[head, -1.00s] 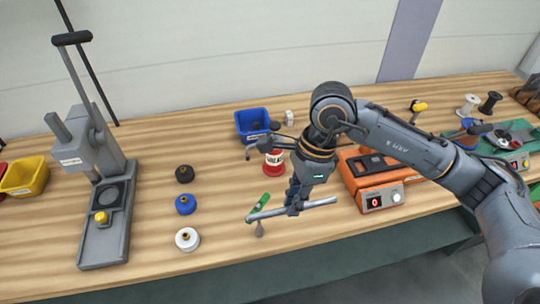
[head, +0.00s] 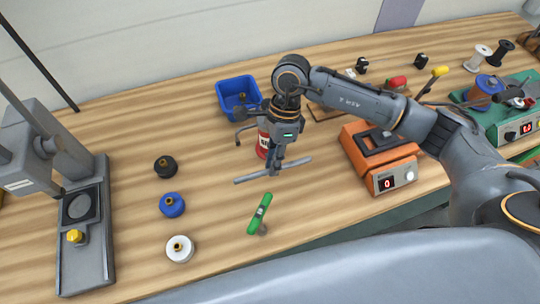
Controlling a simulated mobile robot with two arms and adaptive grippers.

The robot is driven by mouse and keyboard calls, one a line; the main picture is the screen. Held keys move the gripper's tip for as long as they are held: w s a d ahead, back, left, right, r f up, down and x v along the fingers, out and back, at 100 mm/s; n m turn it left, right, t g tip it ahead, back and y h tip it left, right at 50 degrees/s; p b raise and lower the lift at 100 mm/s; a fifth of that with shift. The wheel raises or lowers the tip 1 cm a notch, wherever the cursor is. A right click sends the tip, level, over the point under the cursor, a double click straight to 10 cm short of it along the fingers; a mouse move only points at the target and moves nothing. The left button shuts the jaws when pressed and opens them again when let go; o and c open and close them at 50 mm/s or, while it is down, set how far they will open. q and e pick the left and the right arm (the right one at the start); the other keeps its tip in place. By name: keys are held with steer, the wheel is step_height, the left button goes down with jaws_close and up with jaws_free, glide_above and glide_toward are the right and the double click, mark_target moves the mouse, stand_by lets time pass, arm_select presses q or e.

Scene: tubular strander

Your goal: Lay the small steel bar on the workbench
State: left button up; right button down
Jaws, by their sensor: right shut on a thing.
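The small steel bar (head: 247,178) is a thin grey rod, seen in the head view near the middle of the workbench (head: 135,130). My right gripper (head: 274,168) points down and is shut on the bar near its middle. The bar lies roughly level, with both ends sticking out past the fingers. I cannot tell whether it touches the wood or hangs just above it. My left gripper is out of the picture.
A green-handled tool (head: 259,214) lies in front of the bar. A red and white can (head: 262,146) stands behind it, partly hidden, with a blue bin (head: 237,93) farther back. Black, blue (head: 172,205) and white fittings stand left. An orange scale (head: 378,160) is right.

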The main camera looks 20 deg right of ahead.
steer(key=shift+w+f, duration=0.25)
steer(key=shift+f, duration=0.45)
steer(key=shift+s, duration=0.1)
steer(key=shift+g, duration=0.3)
steer(key=f+b, duration=0.3)
steer(key=b, duration=0.1)
steer(key=f+b, duration=0.3)
steer(key=b, duration=0.1)
steer(key=shift+a+f, duration=0.2)
steer(key=shift+f, duration=0.2)
steer(key=c, duration=1.3)
jaws_free()
